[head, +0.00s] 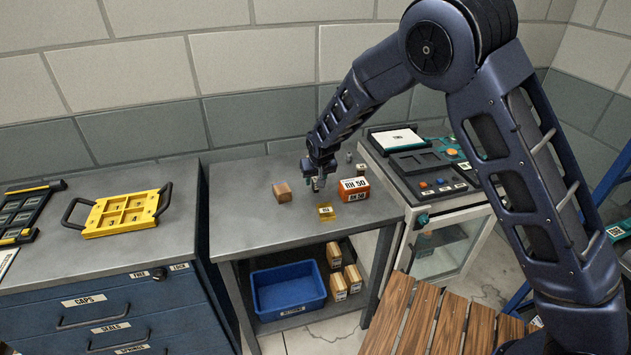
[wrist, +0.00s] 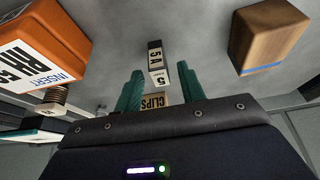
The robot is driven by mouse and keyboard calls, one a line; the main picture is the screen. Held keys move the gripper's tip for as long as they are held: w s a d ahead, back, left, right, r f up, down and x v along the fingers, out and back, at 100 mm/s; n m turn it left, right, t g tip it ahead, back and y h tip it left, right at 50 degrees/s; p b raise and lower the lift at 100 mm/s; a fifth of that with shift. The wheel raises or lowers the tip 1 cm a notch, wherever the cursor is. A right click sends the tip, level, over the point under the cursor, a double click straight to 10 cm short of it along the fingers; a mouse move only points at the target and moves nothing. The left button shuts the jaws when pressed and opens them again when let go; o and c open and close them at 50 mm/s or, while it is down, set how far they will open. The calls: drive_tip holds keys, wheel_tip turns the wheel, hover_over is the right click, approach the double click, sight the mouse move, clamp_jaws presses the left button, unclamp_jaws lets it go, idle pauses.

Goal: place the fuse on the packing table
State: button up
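A small dark block with white labels reading "5 A" and "5" (wrist: 156,58), which looks like the fuse, stands on the grey metal table (head: 250,220). My gripper (head: 318,183) is low over this table, between a wooden block and an orange box. In the wrist view its two teal fingers (wrist: 160,76) are apart, with the fuse in line with the gap at their tips and clear space on both sides. The fuse is mostly hidden by the gripper in the head view. No sign shows which surface is the packing table.
A blue bin (head: 288,290) is on the shelf below. A drawer cabinet (head: 110,305) stands left, a slatted wooden surface (head: 440,325) in front.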

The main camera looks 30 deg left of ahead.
drive_tip(key=v, duration=1.1)
drive_tip(key=w+d+r+m, duration=0.2)
drive_tip(key=w+d+r, duration=0.3)
drive_tip(key=d, duration=0.8)
drive_tip(key=w+d+r+m, duration=0.1)
drive_tip(key=w+d+r, duration=0.2)
drive_tip(key=d+r, duration=0.65)
drive_tip(key=w+d+r+m, duration=0.2)
drive_tip(key=w+d+r, duration=0.15)
drive_tip(key=d, duration=1.25)
drive_tip(key=s+d+r+m+h, duration=0.1)
drive_tip(key=s+d+r, duration=0.15)
drive_tip(key=d, duration=0.65)
drive_tip(key=s+d+r+m, duration=0.1)
drive_tip(key=s+d, duration=0.3)
drive_tip(key=d, duration=0.5)
drive_tip(key=s+d+f+m+t+h, duration=0.1)
drive_tip(key=s+d+m+h, duration=0.1)
drive_tip(key=s+d, duration=0.8)
drive_tip(key=shift+s+d, duration=0.25)
drive_tip(key=shift+s, duration=0.75)
